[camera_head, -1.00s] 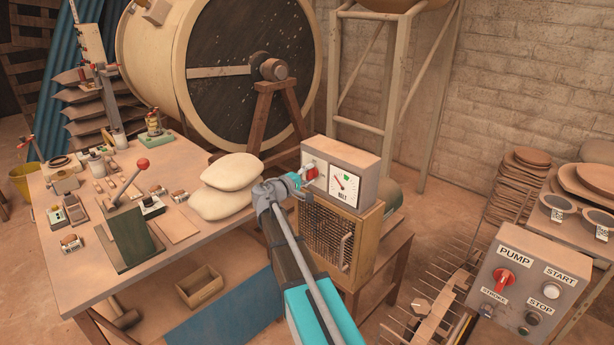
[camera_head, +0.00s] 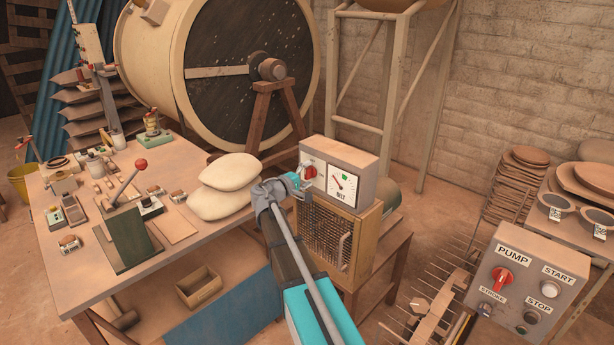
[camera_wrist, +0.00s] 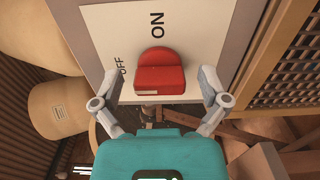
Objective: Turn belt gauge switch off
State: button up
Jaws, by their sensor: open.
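The belt gauge box (camera_head: 344,158) stands on a mesh-fronted cabinet. A dial marked BELT (camera_head: 342,186) with a needle is on its front. The red switch knob (camera_head: 309,171) is left of the dial, and it also shows in the wrist view (camera_wrist: 160,73) on a white plate marked ON and OFF. The knob's bar runs left to right in the wrist view, ON above it and OFF to its left. I cannot tell which label it points to. My gripper (camera_head: 299,180) is open at the knob, one finger on each side, with a gap on both sides.
White sacks (camera_head: 228,185) lie on the workbench (camera_head: 78,285) just left of my gripper. The mesh-fronted cabinet (camera_head: 330,235) is below the box. A grey pump panel (camera_head: 527,280) with another red knob stands at the lower right.

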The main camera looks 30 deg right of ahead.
jog(key=shift+a, duration=0.1)
jog(key=v, duration=1.1)
jog(key=shift+s+a, duration=0.15)
jog(key=shift+a, duration=0.25)
jog(key=s+a+f+m+g+y, duration=0.2)
jog(key=s+a+f+g+y, duration=0.1)
jog(key=s+f+y, duration=0.4)
jog(key=s+a+f+m+g+y, duration=0.25)
jog(key=s+f+y, duration=0.25)
jog(key=s+f, duration=0.45)
jog(key=s+a+f+y, duration=0.2)
jog(key=s+a+y, duration=0.3)
jog(key=a, duration=0.2)
notch_tip(320, 180, up, 13)
jog(key=p, duration=1.3)
jog(key=shift+r+g+p, duration=0.25)
jog(key=shift+g+p, duration=0.05)
jog(key=shift+g, duration=0.05)
jog(key=shift+s, duration=0.1)
